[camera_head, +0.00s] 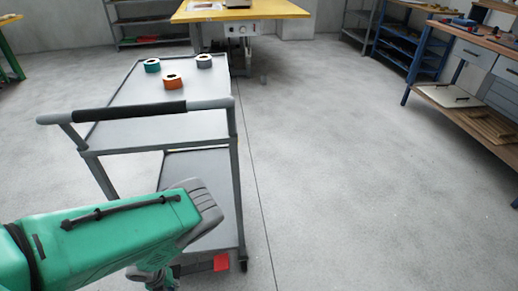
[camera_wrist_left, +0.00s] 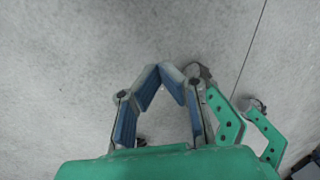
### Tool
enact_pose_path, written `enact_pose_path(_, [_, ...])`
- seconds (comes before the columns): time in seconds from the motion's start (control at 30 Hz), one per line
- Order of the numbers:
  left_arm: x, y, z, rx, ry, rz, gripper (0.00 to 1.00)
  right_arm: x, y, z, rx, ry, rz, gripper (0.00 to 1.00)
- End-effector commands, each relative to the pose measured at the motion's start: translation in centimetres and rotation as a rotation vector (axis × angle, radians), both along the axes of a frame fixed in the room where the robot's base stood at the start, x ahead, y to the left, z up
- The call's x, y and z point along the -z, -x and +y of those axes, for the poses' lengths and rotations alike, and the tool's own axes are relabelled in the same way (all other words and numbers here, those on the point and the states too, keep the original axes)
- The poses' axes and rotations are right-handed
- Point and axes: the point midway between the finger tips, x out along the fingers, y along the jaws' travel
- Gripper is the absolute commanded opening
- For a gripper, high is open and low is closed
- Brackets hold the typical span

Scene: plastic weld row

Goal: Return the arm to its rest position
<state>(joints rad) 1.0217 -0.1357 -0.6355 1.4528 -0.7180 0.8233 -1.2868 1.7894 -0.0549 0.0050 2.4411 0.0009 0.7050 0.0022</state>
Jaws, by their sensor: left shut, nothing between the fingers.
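My left arm (camera_head: 110,236) comes in from the lower left in the head view, its green forearm in front of the near end of the grey cart. Part of my left gripper (camera_head: 158,279) shows below the forearm at the bottom edge; most of it is hidden or out of frame. In the left wrist view the left gripper (camera_wrist_left: 163,73) is shut, its blue-padded fingers meeting at the tips with nothing between them. Bare concrete floor lies behind the fingers. My right gripper is in neither view.
The grey cart (camera_head: 150,131), with a black-gripped handle (camera_head: 130,111), carries teal (camera_head: 152,66), orange (camera_head: 172,82) and grey (camera_head: 204,62) spools. A yellow-topped table (camera_head: 240,10) stands behind it. A workbench (camera_head: 480,50) stands at right. The middle floor is clear.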

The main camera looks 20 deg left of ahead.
Motion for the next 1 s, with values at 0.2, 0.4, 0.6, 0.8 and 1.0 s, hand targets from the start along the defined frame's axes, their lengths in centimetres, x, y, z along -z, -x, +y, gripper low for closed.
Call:
enact_pose_path(0.2, [-3.6, -0.4, -0.3, -0.36, 0.005, -0.011, 0.0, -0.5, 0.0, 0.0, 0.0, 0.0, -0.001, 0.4])
enact_pose_path(0.4, [-8.3, -0.1, -1.8, -0.831, 0.038, -0.011, 0.0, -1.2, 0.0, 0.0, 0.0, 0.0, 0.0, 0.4])
enact_pose_path(0.6, [-16.4, 1.7, -6.5, -1.52, 0.112, 0.032, 0.0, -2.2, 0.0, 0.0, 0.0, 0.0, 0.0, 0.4])
enact_pose_path(0.8, [-25.0, 5.4, -12.0, -2.114, 0.152, 0.126, 0.0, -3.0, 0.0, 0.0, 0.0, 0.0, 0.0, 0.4])
enact_pose_path(1.0, [-28.0, 7.2, -13.8, -2.308, 0.146, 0.161, 0.0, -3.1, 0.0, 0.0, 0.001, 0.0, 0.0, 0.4])
